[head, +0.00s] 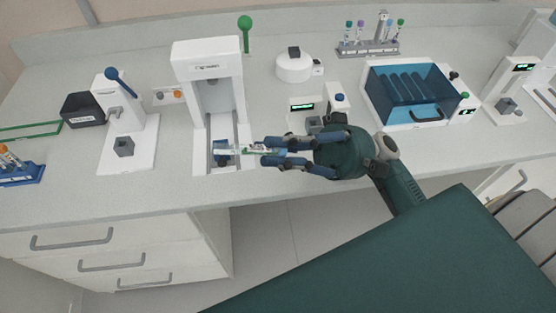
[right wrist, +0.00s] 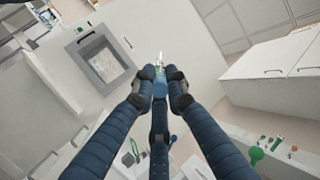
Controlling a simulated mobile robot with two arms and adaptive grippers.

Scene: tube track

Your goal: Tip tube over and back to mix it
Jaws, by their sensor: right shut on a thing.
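My right gripper (head: 268,151) comes in from the right in the head view, with its dark blue fingers shut on a slim clear tube (head: 235,149) with a printed label. The tube points left out of the fingertips and lies about level, tipped on its side. It appears in front of the tall white press-like device, over its base. In the right wrist view the tube (right wrist: 159,58) shows small beyond the closed fingertips (right wrist: 160,85). The fingers hide part of it, and I cannot tell which end is the cap. My left gripper is not in view.
The tall white device (head: 208,75) stands behind the tube. A smaller white stand (head: 135,130) and a blue rack (head: 22,175) are at left. A tube rack (head: 370,50) and a blue-lidded box (head: 410,85) are at back right. The counter's front edge runs below the gripper.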

